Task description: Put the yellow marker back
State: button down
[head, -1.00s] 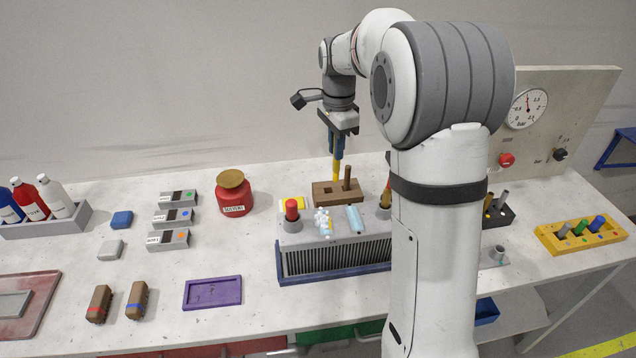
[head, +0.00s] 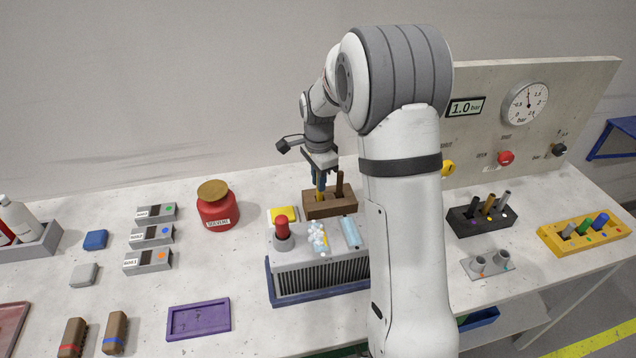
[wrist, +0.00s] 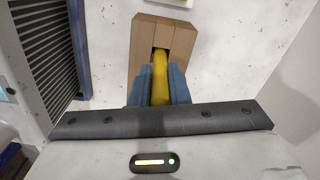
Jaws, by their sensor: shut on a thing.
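The yellow marker (wrist: 160,85) is between the blue fingers of my gripper (wrist: 159,88) in the wrist view, and my gripper is shut on it. Its far end is at a dark square opening in the wooden block (wrist: 143,47). In the head view my gripper (head: 320,184) is over the left part of that brown block (head: 332,207), and little of the yellow marker (head: 321,194) shows. I cannot tell how deep its end sits in the opening. A dark brown peg (head: 340,182) stands upright in the block, right of my gripper.
A grey finned unit (head: 318,277) with a red-topped piece (head: 282,228) stands in front of the block. A red jar (head: 217,210) is to the left. A black holder (head: 470,223) and a yellow tray (head: 570,244) are to the right. My arm hides part of the bench.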

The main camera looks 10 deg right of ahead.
jog(key=shift+f, duration=0.85)
jog(key=shift+r, duration=0.1)
jog(key=c, duration=1.4)
grip_release()
notch_tip(320, 180, up, 12)
jog(key=shift+f+b, duration=0.15)
jog(key=shift+b, duration=0.2)
jog(key=s+n+t, duration=0.1)
jog(key=s+n, duration=0.4)
jog(key=s, duration=0.4)
jog(key=s+n+t, duration=0.1)
jog(key=s+n, duration=0.4)
jog(key=s, duration=0.5)
jog(key=s+n+t, duration=0.1)
jog(key=s+n, duration=0.4)
jog(key=s, duration=0.4)
jog(key=shift+s+r, duration=0.3)
jog(key=shift+r, duration=0.1)
